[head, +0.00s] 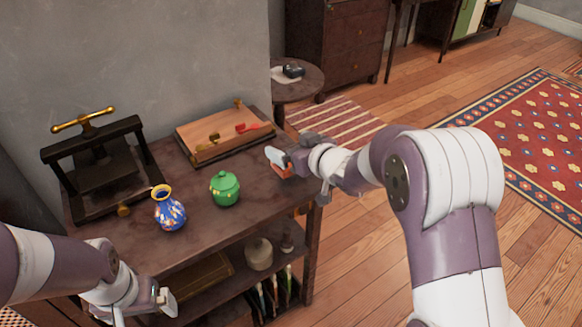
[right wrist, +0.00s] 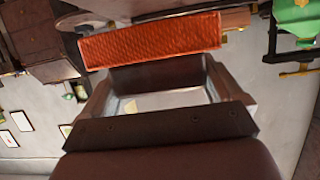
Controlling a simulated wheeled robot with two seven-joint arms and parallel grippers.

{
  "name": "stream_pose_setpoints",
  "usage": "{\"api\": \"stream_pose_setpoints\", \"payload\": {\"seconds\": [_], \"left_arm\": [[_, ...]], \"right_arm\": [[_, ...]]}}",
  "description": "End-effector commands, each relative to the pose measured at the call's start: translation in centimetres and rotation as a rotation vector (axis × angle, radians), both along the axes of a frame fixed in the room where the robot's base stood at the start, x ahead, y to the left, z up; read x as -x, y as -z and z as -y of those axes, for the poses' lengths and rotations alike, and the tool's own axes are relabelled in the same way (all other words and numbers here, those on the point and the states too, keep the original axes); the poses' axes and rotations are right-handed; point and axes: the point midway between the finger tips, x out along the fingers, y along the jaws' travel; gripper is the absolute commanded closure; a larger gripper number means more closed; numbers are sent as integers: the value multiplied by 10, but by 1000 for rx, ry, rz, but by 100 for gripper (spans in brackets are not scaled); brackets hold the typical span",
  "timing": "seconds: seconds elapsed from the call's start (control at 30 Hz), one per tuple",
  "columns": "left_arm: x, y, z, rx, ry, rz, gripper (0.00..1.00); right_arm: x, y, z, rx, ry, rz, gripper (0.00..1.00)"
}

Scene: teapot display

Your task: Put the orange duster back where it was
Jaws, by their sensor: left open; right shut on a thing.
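The orange duster (head: 281,171) is in my right gripper (head: 284,161), over the right end of the dark wooden table. Much of it is hidden by the gripper in the head view. In the right wrist view the duster (right wrist: 150,40) shows as an orange textured block across the fingertips of the right gripper (right wrist: 155,75). I cannot tell whether it touches the tabletop. My left gripper (head: 160,302) is open and empty, low in front of the table's left side.
A green lidded pot (head: 225,190) and a blue patterned vase (head: 169,212) stand left of the duster. A wooden box (head: 222,138) and a black press (head: 95,165) are behind. The lower shelf (head: 215,290) holds several items.

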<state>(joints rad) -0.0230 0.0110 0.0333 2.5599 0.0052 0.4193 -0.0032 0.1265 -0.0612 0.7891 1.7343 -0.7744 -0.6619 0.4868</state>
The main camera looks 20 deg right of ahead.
Motion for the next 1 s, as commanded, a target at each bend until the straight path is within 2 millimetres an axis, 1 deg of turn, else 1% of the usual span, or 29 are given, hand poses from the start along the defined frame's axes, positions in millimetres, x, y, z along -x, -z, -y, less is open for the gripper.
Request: {"api": "stream_pose_setpoints", "payload": {"seconds": [0.03, 0.13, 0.3, 0.53, 0.67, 0.7, 0.9, 1.0], "left_arm": [[0, 2, 0, 0, 0, 0, 3], [0, 7, 0, 0, 0, 0, 3], [0, 23, 0, 0, 0, 0, 3], [0, 20, 0, 0, 0, 0, 3], [0, 22, 0, 0, 0, 0, 3], [0, 22, 0, 0, 0, 0, 3], [0, 21, 0, 0, 0, 0, 3], [0, 18, 0, 0, 0, 0, 3]], "right_arm": [[-4, 3, -1, 0, 0, 0, 30], [-7, 13, -1, -1, 0, 0, 30], [-6, 45, -1, -1, 0, -1, 30], [-6, 43, -1, 1, 0, 1, 30], [-6, 47, -1, 0, 0, 0, 30], [-6, 47, -1, 0, 0, 0, 0], [-6, 46, -1, 0, 0, 0, 0], [-6, 41, -1, 1, 0, 1, 0]]}}
